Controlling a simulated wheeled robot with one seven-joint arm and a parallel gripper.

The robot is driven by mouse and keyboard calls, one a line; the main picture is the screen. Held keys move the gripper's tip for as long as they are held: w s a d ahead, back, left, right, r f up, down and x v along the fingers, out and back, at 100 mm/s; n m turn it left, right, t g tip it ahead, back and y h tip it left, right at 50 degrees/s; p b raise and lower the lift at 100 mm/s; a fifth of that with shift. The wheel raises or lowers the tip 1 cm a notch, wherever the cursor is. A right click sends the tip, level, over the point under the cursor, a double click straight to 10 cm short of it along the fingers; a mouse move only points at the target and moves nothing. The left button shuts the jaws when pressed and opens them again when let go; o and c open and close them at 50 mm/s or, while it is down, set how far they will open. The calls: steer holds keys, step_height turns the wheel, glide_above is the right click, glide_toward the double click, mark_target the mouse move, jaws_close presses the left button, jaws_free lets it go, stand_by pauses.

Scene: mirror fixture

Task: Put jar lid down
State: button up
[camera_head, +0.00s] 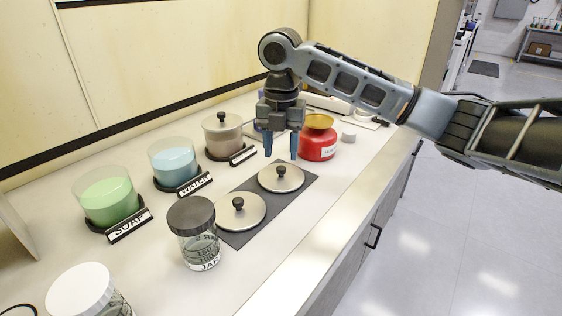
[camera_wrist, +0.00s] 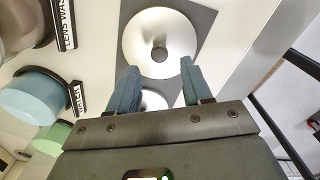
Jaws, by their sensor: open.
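Two round silver jar lids with dark knobs lie on a dark grey mat (camera_head: 234,239) on the counter. The far lid (camera_head: 290,183) is below and slightly right of my gripper (camera_head: 281,155). The near lid (camera_head: 231,218) lies closer to the front on the same mat. My gripper points down, with its blue fingers apart and empty, above the far end of the mat. In the wrist view one lid (camera_wrist: 138,38) shows just beyond the open fingertips (camera_wrist: 158,68). The other lid (camera_wrist: 154,100) is partly hidden by my gripper.
Open containers of green soap (camera_head: 108,198) and blue water (camera_head: 173,163) stand left of the mat. A dark-capped glass jar (camera_head: 198,247) and a white-capped jar (camera_head: 82,290) stand in front. The counter's right strip is clear.

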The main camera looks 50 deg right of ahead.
mark_target(281, 168)
step_height(281, 168, up, 8)
steer(key=shift+f, duration=0.2)
stand_by(0.6)
